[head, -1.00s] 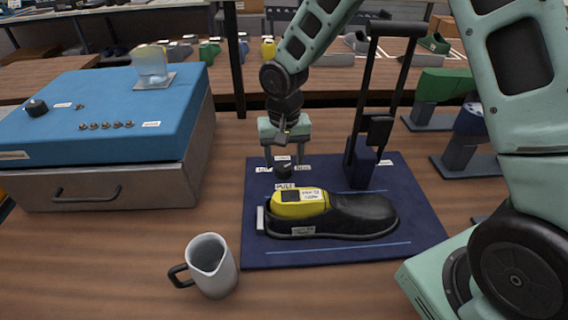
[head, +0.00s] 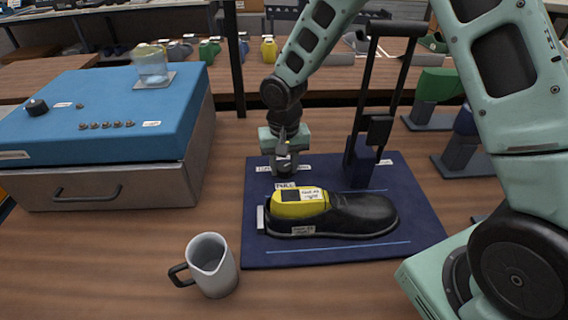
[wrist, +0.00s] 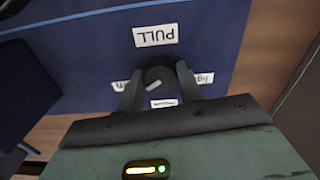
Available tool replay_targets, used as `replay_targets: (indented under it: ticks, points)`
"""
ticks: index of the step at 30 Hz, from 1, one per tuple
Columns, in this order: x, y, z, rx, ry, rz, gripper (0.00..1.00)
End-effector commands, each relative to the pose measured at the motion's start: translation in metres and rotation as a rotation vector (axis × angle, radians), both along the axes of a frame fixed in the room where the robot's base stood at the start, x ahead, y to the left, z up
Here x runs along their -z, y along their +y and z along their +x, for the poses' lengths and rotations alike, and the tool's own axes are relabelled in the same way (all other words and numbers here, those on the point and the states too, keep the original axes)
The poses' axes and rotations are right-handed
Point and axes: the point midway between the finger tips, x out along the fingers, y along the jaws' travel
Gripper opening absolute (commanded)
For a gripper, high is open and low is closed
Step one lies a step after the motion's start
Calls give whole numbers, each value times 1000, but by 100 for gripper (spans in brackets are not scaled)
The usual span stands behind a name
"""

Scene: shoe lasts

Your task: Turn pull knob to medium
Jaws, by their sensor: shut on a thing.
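The black round pull knob (wrist: 160,75) is on the dark blue base board (head: 262,222), behind the shoe. My gripper (head: 285,168) is lowered onto it and shut on its sides, one finger on either side in the wrist view (wrist: 159,84). A short pale mark on the knob slants toward the lower left in the wrist view. Upside-down labels surround it: a PULL label (wrist: 156,35), a partly covered "light" label (wrist: 204,78), a partly covered label at left (wrist: 121,86), and a label at the gripper's edge (wrist: 163,103) whose words are hidden.
A black shoe (head: 362,213) with a yellow last (head: 289,207) lies in front of the knob. A black upright lever frame (head: 361,165) stands right of the gripper. A grey mug (head: 221,277) stands at front left, and a blue-topped box (head: 150,105) at left.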

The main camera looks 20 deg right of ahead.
Motion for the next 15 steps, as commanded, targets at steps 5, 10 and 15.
replay_targets:
  ticks: [5, 10, 15]
  points:
    - [-1, 0, 0, -51, -1, 0, 14]
    - [-2, 0, 1, -157, -2, 1, 14]
    - [-3, 0, 1, -305, -2, 0, 14]
